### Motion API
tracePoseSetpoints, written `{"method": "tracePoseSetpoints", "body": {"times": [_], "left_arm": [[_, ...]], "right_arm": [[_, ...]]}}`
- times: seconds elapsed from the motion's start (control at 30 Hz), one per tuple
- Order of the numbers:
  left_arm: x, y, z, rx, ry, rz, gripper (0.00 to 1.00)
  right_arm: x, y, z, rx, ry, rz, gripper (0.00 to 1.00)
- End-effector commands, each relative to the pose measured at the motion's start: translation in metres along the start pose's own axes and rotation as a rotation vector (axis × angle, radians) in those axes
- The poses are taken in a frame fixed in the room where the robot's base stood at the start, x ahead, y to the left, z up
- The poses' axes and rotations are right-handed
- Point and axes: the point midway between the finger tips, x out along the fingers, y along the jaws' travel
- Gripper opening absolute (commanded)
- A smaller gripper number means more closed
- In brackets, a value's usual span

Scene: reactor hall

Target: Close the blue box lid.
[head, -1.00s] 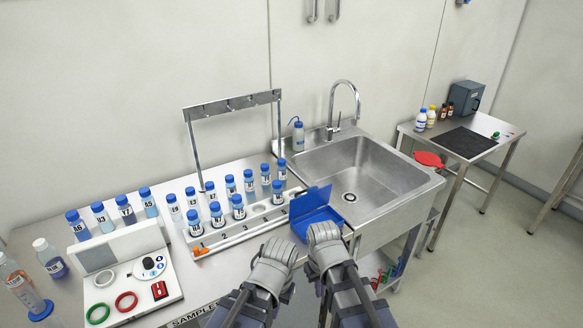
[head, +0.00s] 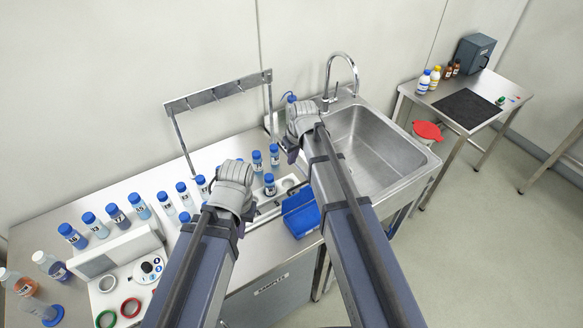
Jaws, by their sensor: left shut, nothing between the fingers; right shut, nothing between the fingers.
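The blue box (head: 303,222) sits on the bench between the bottle rack and the sink. Its lid (head: 297,200) appears raised at the back edge, but my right arm hides part of it, so I cannot tell its exact angle. My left gripper (head: 235,180) is shut and empty, above the bottle rack to the left of the box. My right gripper (head: 301,115) is shut and empty, beyond the box near the sink's left rim. Neither gripper appears to touch the box.
Several blue-capped bottles (head: 182,193) stand in and behind the rack left of the box. A metal frame (head: 218,93) rises behind them. The sink (head: 372,145) with its tall faucet (head: 341,57) lies right. A white device (head: 118,248) stands at the left.

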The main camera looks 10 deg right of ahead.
Motion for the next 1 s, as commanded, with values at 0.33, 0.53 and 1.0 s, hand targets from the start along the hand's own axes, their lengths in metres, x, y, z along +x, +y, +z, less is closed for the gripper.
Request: {"method": "tracePoseSetpoints", "body": {"times": [0.33,0.53,1.0], "left_arm": [[0.029,0.003,-0.002,0.003,0.0,-0.001,0.0],[0.057,0.005,-0.004,0.009,0.001,-0.002,0.0],[0.092,0.008,-0.006,0.015,0.001,-0.003,0.0]], "right_arm": [[0.03,0.0,0.001,0.0,-0.001,0.0,0.0],[0.058,0.0,0.001,0.0,-0.001,0.0,0.0],[0.09,-0.002,0.026,0.002,-0.001,0.0,0.0]]}}
